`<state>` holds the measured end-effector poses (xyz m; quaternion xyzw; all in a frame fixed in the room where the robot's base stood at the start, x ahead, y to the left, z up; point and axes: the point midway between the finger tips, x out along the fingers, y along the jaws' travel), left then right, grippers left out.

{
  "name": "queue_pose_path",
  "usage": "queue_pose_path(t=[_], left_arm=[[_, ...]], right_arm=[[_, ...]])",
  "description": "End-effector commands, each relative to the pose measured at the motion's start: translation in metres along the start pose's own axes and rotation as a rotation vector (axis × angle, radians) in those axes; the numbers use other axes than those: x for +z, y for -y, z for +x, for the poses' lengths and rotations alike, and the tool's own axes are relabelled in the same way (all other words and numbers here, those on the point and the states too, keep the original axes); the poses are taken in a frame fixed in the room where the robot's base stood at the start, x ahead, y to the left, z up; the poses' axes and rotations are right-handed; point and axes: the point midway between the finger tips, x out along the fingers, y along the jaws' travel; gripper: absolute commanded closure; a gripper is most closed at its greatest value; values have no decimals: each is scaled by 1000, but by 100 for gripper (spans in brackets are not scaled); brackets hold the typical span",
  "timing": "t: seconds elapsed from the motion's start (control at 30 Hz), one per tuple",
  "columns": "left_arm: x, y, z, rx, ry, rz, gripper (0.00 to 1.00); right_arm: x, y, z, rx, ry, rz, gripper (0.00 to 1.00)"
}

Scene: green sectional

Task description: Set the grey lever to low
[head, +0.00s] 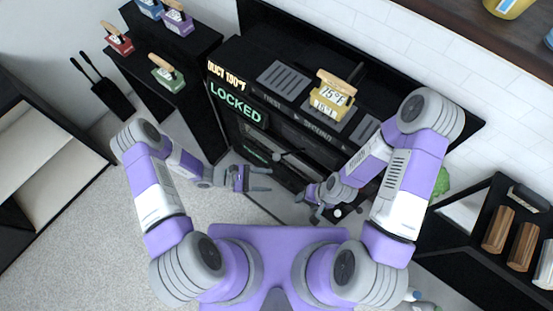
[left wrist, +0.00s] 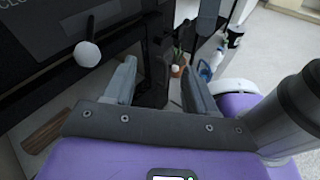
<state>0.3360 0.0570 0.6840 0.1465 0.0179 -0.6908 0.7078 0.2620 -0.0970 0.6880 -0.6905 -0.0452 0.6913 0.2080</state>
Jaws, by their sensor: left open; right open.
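A grey ball-ended lever (head: 277,157) sticks out from the front of the black cabinet (head: 300,122). Its rod runs right towards the cabinet face. In the left wrist view a pale knob on a dark rod (left wrist: 87,54) shows left of the fingers; I cannot tell for sure that it is the same lever. My left gripper (head: 270,179) is open and empty, just below and left of the lever, apart from it. Its fingers also show in the left wrist view (left wrist: 157,75). My right gripper (head: 306,209) is open and empty, lower right of the lever. The lever's setting marks are not readable.
A white ball (head: 337,213) shows beside my right gripper. Lit signs read DUCT 130°F (head: 227,75) and LOCKED (head: 236,103). A yellow block with a wooden handle (head: 332,94) stands on the cabinet top. A black shelf unit (head: 482,250) is at right. Grey floor is open at left.

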Motion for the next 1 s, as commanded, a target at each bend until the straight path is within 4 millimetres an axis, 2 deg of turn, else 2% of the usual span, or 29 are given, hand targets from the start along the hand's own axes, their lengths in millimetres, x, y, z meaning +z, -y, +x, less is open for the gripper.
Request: queue_pose_path(t=[0.03,0.1,0.23,0.37,0.73,1.0], left_arm=[[-9,-16,-4,92,46,-17,43],[-12,-37,-11,198,97,-29,43],[-16,-59,-22,315,152,-32,43],[-14,-68,-18,347,169,-31,43],[-5,-86,33,342,167,-31,43],[-3,-90,44,343,166,-32,43]], right_arm=[[0,-2,7,0,0,0,44],[0,-4,10,0,0,0,44],[0,-5,13,0,0,0,44],[-1,-5,14,0,0,0,44],[-1,-6,18,0,0,0,44],[-1,-7,18,0,0,0,44]])
